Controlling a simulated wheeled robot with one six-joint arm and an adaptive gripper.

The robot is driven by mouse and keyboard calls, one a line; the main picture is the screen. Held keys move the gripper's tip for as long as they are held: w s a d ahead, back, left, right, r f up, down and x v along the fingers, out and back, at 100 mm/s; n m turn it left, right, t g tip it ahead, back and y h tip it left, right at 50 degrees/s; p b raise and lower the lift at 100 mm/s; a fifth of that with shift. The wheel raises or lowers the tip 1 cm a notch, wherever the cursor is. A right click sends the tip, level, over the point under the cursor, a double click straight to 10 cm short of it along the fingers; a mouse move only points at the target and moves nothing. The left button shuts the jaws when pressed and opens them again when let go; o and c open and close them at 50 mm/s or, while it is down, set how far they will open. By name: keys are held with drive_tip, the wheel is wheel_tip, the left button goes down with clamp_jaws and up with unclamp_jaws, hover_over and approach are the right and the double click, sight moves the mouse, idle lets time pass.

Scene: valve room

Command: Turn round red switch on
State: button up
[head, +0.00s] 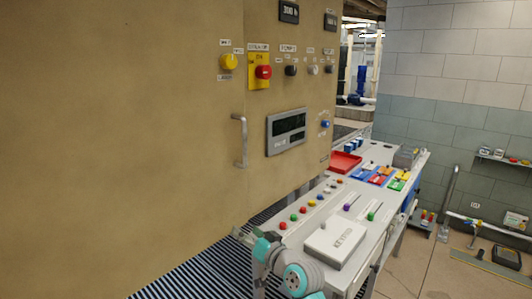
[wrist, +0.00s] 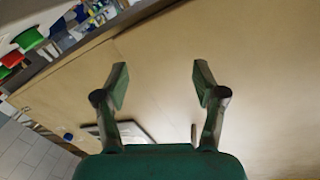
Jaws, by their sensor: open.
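A round red switch (head: 263,72) sits on a yellow plate (head: 258,58) on the tan cabinet front in the head view. I cannot tell its setting at this size. Small red buttons also show on the console, such as one at its near edge (head: 283,225). My gripper (wrist: 160,65) is open and empty in the wrist view, its two fingers apart in front of the tan panel. In the head view my arm is low by the cabinet's lower edge, well below the red switch and touching nothing that I can see. The switch on the yellow plate is not identifiable in the wrist view.
A yellow knob (head: 229,61), a black knob (head: 291,70) and a blue knob (head: 325,124) flank the switch. A vertical handle (head: 240,141) and a display (head: 286,131) stick out below. A console (head: 318,215) with several buttons and sliders stands right of the cabinet.

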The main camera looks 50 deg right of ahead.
drive_tip(key=shift+n+t+y, duration=0.3)
drive_tip(key=d+r, duration=0.2)
drive_tip(key=r, duration=0.1)
drive_tip(key=w+d+r, duration=0.1)
drive_tip(key=d+r, duration=0.1)
drive_tip(key=r, duration=0.2)
drive_tip(key=w+d+r, duration=0.1)
drive_tip(key=d+r, duration=0.1)
drive_tip(key=r, duration=0.1)
drive_tip(key=shift+w+r, duration=0.15)
drive_tip(key=shift+w, duration=0.1)
drive_tip(key=n+y, duration=0.2)
drive_tip(key=n, duration=0.2)
approach(268, 72)
drive_tip(key=w, duration=1)
drive_tip(key=shift+w+a, duration=0.1)
drive_tip(key=shift+w, duration=0.25)
drive_tip(key=c, duration=1.1)
drive_tip(key=shift+c, duration=0.2)
